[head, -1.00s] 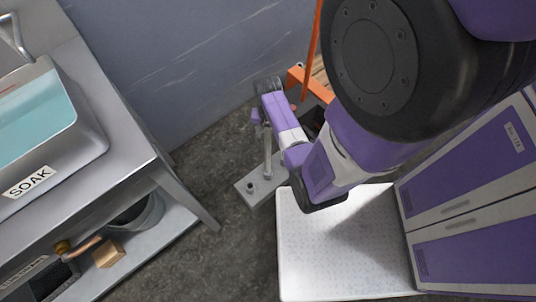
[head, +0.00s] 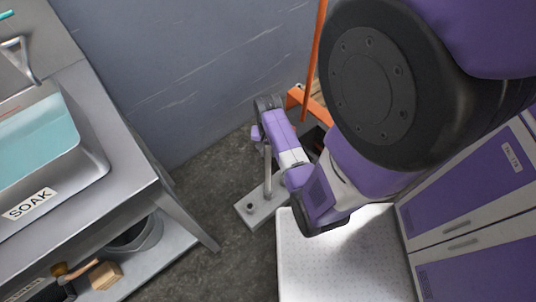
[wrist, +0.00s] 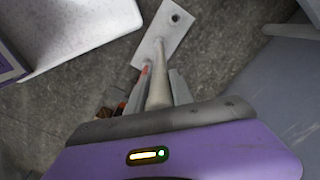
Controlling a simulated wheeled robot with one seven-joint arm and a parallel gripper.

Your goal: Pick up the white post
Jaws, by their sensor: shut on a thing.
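The white post (head: 268,172) is a slim pale rod rising from a flat plate (head: 247,208) with a dark hole near one end. In the head view it stands roughly upright beside the white-topped surface, its top hidden by my gripper (head: 262,137). In the wrist view the post (wrist: 160,88) runs between my two fingers, with its plate (wrist: 165,30) beyond them. My gripper (wrist: 160,74) is shut on the post. I cannot tell whether the plate touches the floor.
A steel sink bench (head: 150,165) labelled SOAK stands at left, with a pot and wooden block on its lower shelf. A white-topped surface (head: 330,260) lies at lower right, close to the plate. Purple cabinets (head: 470,215) stand at right; an orange frame (head: 296,98) is behind my arm.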

